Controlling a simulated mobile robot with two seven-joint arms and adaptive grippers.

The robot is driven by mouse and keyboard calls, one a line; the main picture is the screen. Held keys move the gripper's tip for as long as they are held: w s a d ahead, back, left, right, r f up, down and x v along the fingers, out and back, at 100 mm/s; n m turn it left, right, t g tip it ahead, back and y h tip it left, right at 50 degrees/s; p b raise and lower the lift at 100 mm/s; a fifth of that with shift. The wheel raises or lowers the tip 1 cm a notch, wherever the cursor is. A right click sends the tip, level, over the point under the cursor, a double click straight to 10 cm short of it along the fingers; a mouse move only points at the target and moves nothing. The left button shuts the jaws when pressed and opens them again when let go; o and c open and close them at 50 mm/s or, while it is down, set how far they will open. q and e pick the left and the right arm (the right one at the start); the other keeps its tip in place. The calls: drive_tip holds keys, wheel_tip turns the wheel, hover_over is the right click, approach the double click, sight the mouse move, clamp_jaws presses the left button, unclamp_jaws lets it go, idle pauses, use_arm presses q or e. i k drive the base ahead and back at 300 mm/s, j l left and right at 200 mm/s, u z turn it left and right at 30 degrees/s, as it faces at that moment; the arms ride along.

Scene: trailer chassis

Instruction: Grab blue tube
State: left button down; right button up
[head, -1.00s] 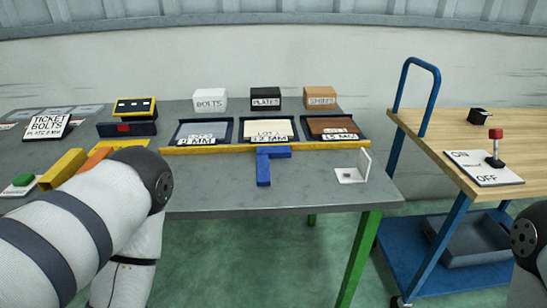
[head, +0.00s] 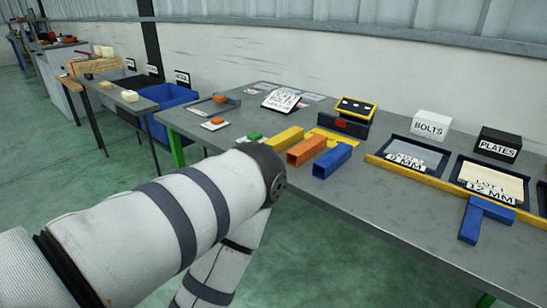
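A blue square tube (head: 332,161) lies on the grey table in the head view, with its open end toward the near edge. An orange tube (head: 306,150) and a yellow tube (head: 283,140) lie beside it on the left. My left arm comes in from the lower left, its elbow just in front of the table's near edge. The forearm bends down below the table, and its gripper is outside the picture. My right arm and gripper are not in view.
A blue T-shaped piece (head: 483,216) lies by the yellow rail (head: 445,187) of the trays. Boxes marked BOLTS (head: 431,125) and PLATES (head: 498,144) stand behind. A blue bin (head: 175,110) is left of the table.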

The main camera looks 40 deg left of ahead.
sight(325, 166)
drive_tip(key=u, duration=0.65)
